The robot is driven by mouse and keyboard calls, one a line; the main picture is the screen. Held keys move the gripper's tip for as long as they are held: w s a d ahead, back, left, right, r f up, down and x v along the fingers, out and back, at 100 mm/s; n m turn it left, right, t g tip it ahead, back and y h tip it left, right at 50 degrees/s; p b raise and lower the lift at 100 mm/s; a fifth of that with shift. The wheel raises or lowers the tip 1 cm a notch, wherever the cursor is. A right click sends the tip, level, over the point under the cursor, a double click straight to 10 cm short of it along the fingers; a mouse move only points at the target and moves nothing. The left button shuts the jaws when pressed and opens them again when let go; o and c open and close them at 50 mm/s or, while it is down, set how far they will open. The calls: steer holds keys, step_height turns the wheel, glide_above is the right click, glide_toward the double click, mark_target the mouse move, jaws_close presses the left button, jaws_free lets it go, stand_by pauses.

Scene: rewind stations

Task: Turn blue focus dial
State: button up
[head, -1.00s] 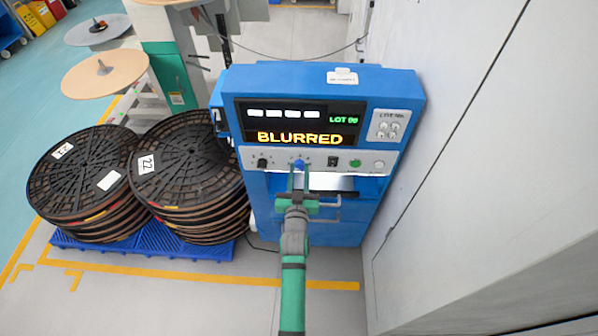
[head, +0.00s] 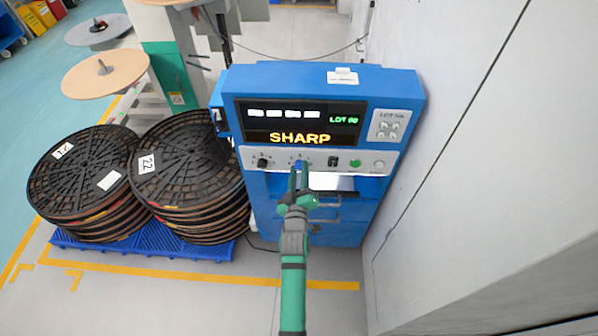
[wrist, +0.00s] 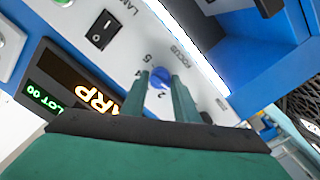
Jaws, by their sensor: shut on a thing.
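The blue focus dial (head: 299,163) is on the pale control strip of a blue machine (head: 235,85), below its display (head: 300,122). In the wrist view the dial (wrist: 160,77) sits between my two finger tips, beside the printed word FOCUS and numbers. My gripper (head: 299,172) is shut on the dial, and its fingers hide part of it in the head view. The gripper is rolled at a tilt.
A black knob (head: 262,162) is left of the dial; a black rocker switch (head: 333,161) and a green button (head: 355,163) are to the right. Stacked black reels (head: 80,180) stand on a blue pallet at left. A grey wall (head: 480,150) is close on the right.

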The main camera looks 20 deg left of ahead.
steer(key=shift+a, duration=0.2)
stand_by(0.3)
steer(key=o, duration=1)
steer(key=shift+d, duration=0.1)
steer(key=shift+o, duration=0.2)
steer(key=v, duration=1.1)
steer(key=s+d+m+h, duration=0.1)
steer(key=s+d+m, duration=0.3)
steer(key=s, duration=0.5)
steer(key=s+d+m+g+h, duration=0.1)
steer(key=s+d, duration=0.4)
steer(key=s, duration=0.4)
steer(key=s+d+m+h, duration=0.25)
steer(key=s+d, duration=0.25)
steer(key=s, duration=0.3)
steer(key=s+d+r+m+g, duration=0.1)
steer(key=s+d+r+m, duration=0.1)
steer(key=s, duration=0.6)
step_height(320, 180, up, 2)
steer(key=shift+s+d+r+m, duration=0.15)
steer(key=shift+s+d+m, duration=0.2)
steer(key=shift+m, duration=0.3)
steer(key=shift+h, duration=0.25)
